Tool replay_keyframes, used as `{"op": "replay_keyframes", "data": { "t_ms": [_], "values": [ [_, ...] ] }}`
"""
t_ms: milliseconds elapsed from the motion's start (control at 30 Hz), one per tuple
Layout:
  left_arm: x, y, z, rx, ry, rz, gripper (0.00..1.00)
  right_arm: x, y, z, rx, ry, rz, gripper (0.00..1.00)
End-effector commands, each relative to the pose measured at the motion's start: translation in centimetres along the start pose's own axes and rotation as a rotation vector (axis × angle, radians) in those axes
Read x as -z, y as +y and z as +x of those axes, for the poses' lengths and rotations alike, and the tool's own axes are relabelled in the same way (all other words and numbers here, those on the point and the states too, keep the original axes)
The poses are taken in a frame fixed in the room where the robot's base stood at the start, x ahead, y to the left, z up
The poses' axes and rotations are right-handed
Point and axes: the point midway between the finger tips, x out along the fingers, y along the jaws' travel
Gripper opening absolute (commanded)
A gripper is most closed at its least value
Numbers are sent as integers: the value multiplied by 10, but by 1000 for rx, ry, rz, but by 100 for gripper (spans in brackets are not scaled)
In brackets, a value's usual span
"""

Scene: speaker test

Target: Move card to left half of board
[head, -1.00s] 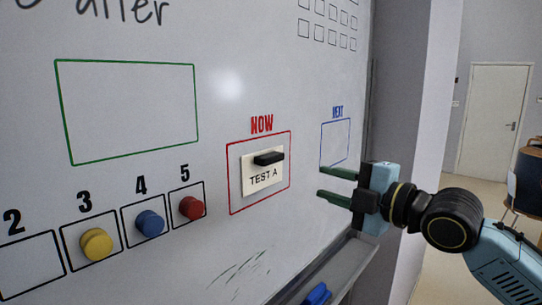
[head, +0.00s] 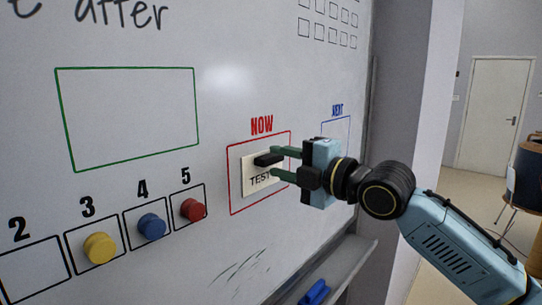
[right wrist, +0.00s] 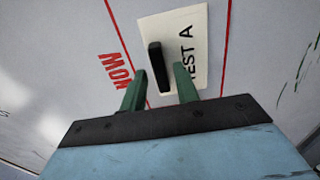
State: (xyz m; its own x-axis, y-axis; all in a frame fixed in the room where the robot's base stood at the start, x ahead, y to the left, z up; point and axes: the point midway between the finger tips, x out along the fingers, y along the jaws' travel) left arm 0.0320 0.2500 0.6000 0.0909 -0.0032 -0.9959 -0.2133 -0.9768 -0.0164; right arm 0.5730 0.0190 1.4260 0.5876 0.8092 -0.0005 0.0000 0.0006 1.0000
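The card (head: 254,181) is cream with "TEST A" printed on it, and sits inside the red NOW frame on the whiteboard (head: 225,110). A black bar-shaped handle or magnet (head: 267,160) is on the card's upper part. My right gripper (head: 279,163) is open, its green fingers pointing at the card and hiding part of its right side. In the right wrist view the card (right wrist: 200,50) and the black bar (right wrist: 159,66) lie just beyond the open fingertips (right wrist: 160,88); the bar lies between their lines. Whether the fingertips touch the card, I cannot tell. My left gripper is not in view.
An empty green frame (head: 131,169) is left of the card. Yellow (head: 99,248), blue (head: 151,226) and red (head: 193,209) round magnets sit in numbered boxes below. The blue NEXT frame (head: 349,127) is partly hidden by my gripper. A tray (head: 335,268) with a blue object (head: 314,293) runs below the board.

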Motion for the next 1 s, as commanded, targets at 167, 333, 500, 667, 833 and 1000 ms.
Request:
{"op": "replay_keyframes", "data": {
  "t_ms": [167,333,500,667,833,1000],
  "values": [
    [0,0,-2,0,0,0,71,0,0,7,0,0,0,31],
    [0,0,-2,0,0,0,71,0,0,7,0,0,0,31],
    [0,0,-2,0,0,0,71,0,0,7,0,0,0,25],
    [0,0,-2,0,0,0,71,0,0,7,0,0,0,15],
    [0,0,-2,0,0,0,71,0,0,7,0,0,0,3],
    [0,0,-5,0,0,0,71,0,1,6,0,-1,0,0]
  ]
}}
